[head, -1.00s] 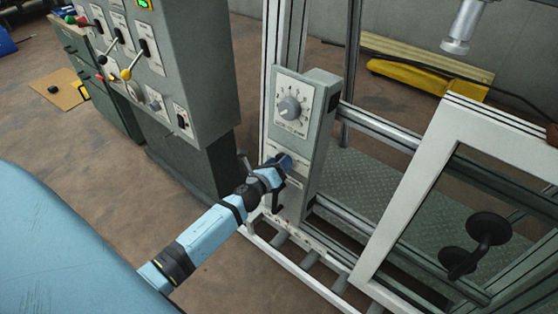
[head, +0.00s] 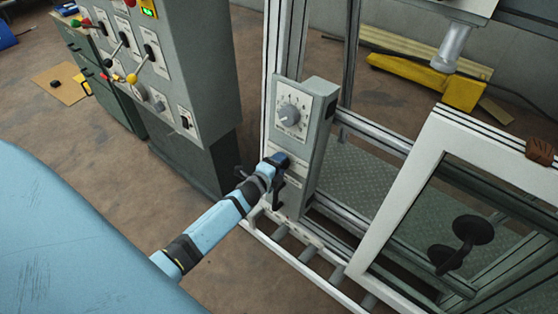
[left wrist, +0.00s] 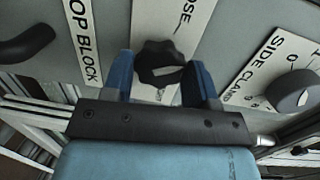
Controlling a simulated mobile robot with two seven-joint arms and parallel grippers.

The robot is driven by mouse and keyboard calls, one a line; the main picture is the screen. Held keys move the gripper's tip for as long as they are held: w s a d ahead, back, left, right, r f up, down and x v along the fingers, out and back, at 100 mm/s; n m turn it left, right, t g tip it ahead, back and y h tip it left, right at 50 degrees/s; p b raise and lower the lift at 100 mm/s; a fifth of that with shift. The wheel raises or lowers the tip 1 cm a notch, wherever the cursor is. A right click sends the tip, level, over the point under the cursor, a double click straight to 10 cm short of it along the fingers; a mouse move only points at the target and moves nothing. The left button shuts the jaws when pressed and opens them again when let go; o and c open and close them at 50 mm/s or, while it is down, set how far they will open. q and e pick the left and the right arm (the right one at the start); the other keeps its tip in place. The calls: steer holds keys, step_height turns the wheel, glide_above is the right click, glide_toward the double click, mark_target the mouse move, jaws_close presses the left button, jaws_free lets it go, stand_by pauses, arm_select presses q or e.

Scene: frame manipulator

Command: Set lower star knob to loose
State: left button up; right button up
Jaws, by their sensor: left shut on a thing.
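A black star knob (left wrist: 160,63) sits on a white label plate on the grey control box (head: 314,146). In the left wrist view the plate's lettering is partly hidden; "OSE" shows above the knob and "GHT" below. My left gripper (left wrist: 160,80) has one blue finger on each side of the knob and is shut on it. In the head view my left gripper (head: 280,160) is against the box front, below the grey dial (head: 289,115), and hides the knob. I cannot read the knob's exact setting. My right gripper is not in view.
A black lever (head: 278,193) by a "...OP BLOCK" label (left wrist: 83,40) is close to my left gripper. The "SIDE CLAMP" dial (left wrist: 293,86) is on the other side. A white-framed door (head: 400,195) stands at right, and a lever cabinet (head: 195,70) at left.

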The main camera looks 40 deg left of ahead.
arm_select(q)
steer(key=shift+n+g+h+p, duration=0.3)
steer(key=shift+n+h+p, duration=0.3)
steer(key=shift+n+p, duration=2.85)
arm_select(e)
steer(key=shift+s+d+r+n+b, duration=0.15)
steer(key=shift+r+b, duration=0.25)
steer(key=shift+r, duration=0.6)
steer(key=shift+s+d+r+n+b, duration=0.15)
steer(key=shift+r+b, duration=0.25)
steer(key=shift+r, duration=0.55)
arm_select(q)
steer(key=shift+n, duration=0.85)
steer(key=o, duration=0.9)
